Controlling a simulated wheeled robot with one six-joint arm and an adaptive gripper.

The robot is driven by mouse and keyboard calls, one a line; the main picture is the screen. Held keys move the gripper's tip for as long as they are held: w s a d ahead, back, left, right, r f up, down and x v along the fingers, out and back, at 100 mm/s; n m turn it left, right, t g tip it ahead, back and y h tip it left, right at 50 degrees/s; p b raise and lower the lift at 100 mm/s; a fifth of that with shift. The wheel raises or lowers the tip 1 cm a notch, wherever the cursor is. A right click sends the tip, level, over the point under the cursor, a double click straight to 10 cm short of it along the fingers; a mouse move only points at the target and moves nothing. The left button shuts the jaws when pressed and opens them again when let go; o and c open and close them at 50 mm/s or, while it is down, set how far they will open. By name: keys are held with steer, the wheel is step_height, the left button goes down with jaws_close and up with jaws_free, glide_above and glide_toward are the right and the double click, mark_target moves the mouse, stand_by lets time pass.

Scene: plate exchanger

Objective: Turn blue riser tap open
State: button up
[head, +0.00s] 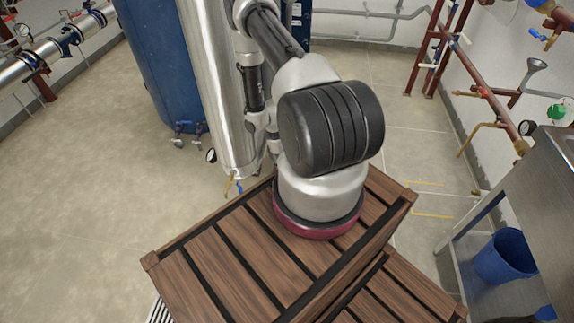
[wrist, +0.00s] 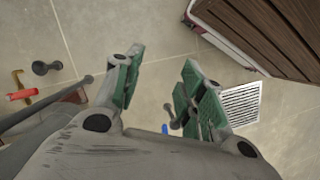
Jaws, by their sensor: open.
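In the wrist view my gripper (wrist: 162,62) is open, with its two green-padded fingers apart and bare floor between the tips. A small blue piece (wrist: 165,129) shows low between the fingers, partly hidden by the gripper body; it may be a tap handle. In the head view a small blue handle (head: 239,188) hangs near the foot of the silver cylinder, beside an orange-brown fitting. Another blue lever (head: 538,34) is on brass pipework at the upper right. I cannot tell which is the riser tap. My arm hides the gripper in the head view.
A silver cylinder (head: 220,80) and blue tank (head: 160,60) stand close to my arm. In the wrist view a red handle (wrist: 22,95) lies left, and a floor grate (wrist: 241,104) right. A steel bench (head: 530,170) and blue bucket (head: 505,257) stand right. Floor at left is clear.

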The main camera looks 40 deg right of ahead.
steer(key=n+t+y, duration=0.4)
steer(key=n+t, duration=0.1)
steer(key=t, duration=0.1)
glide_toward(240, 190)
step_height(240, 190, down, 5)
steer(key=x, duration=0.5)
steer(key=w+x, duration=0.1)
steer(key=x, duration=0.1)
steer(key=shift+w+a, duration=0.1)
steer(key=shift+a, duration=0.15)
jaws_close()
